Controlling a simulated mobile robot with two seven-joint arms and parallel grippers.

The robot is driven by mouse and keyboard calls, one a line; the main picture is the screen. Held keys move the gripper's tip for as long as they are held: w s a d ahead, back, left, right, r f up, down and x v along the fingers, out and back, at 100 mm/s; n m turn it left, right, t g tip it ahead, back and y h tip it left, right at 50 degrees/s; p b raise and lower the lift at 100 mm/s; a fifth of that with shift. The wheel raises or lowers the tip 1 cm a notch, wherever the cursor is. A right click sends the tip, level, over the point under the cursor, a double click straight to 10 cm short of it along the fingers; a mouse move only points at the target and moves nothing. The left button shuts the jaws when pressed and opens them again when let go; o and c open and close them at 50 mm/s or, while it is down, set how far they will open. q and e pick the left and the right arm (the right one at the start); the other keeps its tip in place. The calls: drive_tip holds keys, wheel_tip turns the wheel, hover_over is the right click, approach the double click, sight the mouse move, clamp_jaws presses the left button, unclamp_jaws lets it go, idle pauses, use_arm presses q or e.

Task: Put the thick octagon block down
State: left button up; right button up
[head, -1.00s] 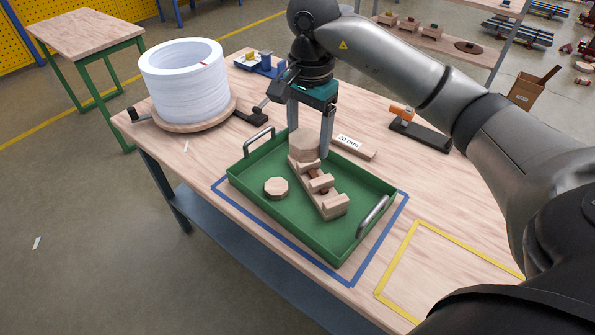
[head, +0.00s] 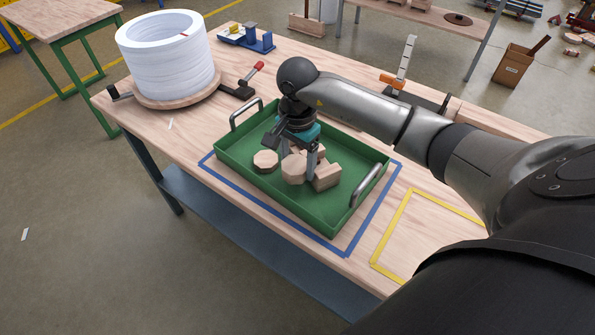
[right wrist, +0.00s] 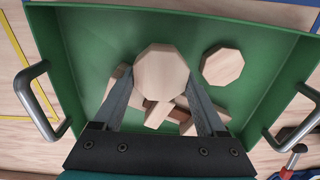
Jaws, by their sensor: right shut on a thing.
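My right gripper (head: 298,163) is low inside the green tray (head: 270,204) and shut on the thick octagon block (head: 293,169). In the right wrist view the pale wooden block (right wrist: 161,72) sits between the two fingertips. I cannot tell whether its underside touches the tray floor. A thinner octagon block (head: 265,160) lies flat in the tray to its left, apart from it; it also shows in the right wrist view (right wrist: 222,66). My left gripper is not in view.
The tray has raised walls and two metal handles (head: 370,184), and stands inside a blue outline. A yellow outline (head: 391,228) to the right is empty. A white ring stack (head: 168,57) stands at the back left, with a red-handled clamp (head: 245,83) beside it.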

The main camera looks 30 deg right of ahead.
sight(298, 162)
wheel_tip(298, 162, down, 3)
drive_tip(key=shift+s+a+r, duration=0.1)
drive_tip(key=shift+s, duration=0.05)
clamp_jaws()
drive_tip(key=shift+s+f, duration=0.15)
drive_tip(key=shift+f, duration=0.1)
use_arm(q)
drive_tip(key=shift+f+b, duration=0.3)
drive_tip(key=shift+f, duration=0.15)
use_arm(e)
drive_tip(key=o, duration=1.1)
unclamp_jaws()
drive_tip(key=shift+a+f, duration=0.1)
drive_tip(key=r, duration=0.2)
drive_tip(key=r+p, duration=0.1)
drive_tip(key=r, duration=0.3)
drive_tip(key=shift+w+d+r+p, duration=0.2)
drive_tip(key=shift+w+r+p, duration=0.1)
drive_tip(key=shift+r, duration=0.05)
wheel_tip(298, 162, up, 5)
drive_tip(key=shift+r+p, duration=0.1)
drive_tip(key=shift+p, duration=0.35)
drive_tip(key=shift+r, duration=0.25)
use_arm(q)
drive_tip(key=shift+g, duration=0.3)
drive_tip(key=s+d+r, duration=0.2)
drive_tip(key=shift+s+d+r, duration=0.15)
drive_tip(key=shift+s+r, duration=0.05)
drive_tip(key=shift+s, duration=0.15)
